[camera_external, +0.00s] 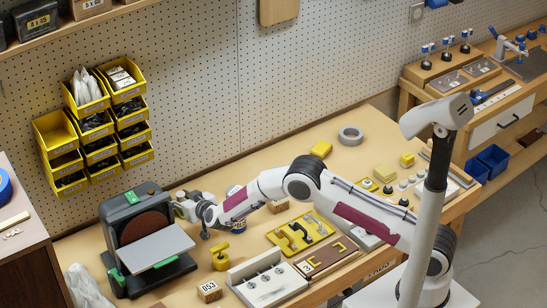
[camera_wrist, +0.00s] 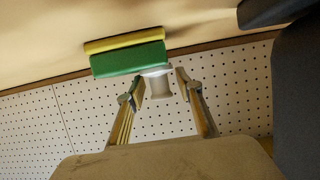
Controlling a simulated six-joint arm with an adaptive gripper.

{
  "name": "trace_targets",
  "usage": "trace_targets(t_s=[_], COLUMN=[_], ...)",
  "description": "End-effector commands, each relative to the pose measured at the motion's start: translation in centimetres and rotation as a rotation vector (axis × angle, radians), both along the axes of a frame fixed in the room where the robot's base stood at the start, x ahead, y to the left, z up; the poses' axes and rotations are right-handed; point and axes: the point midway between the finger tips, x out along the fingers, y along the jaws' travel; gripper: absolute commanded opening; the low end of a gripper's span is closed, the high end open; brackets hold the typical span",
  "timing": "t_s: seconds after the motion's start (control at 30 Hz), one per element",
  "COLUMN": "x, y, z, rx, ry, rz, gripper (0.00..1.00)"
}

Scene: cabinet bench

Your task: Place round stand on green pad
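In the wrist view the two fingers of my gripper (camera_wrist: 159,82) stand apart. A small white round piece with a wider rim, likely the round stand (camera_wrist: 159,87), shows between their tips. I cannot tell whether both fingers touch it. A block with a green face, likely the green pad (camera_wrist: 128,60), and a yellow layer (camera_wrist: 124,40) shows just beyond, partly overlapped by the white piece. In the external view my gripper (camera_external: 182,206) is beside the sander, small and hard to make out. The green face is not clearly seen there.
The sander (camera_external: 137,222) stands close to my gripper on the left. A yellow block (camera_external: 321,149) and a grey ring (camera_external: 350,136) lie towards the back of the bench. Yellow bins (camera_external: 88,130) hang on the pegboard. A yellow tool tray (camera_external: 283,242) lies below my arm.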

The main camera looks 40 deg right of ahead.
Motion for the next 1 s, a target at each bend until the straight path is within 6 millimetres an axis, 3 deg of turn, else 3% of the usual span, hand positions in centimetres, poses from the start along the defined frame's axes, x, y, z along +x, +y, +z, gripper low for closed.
trace_targets(t_s=[0.57,1.0], x=[-0.5,-3.8], y=[0.0,0.1], z=[0.5,1.9], rx=[-0.001,-0.001], ry=[0.001,0.000], rz=[0.000,0.000], gripper=[0.35,0.35])
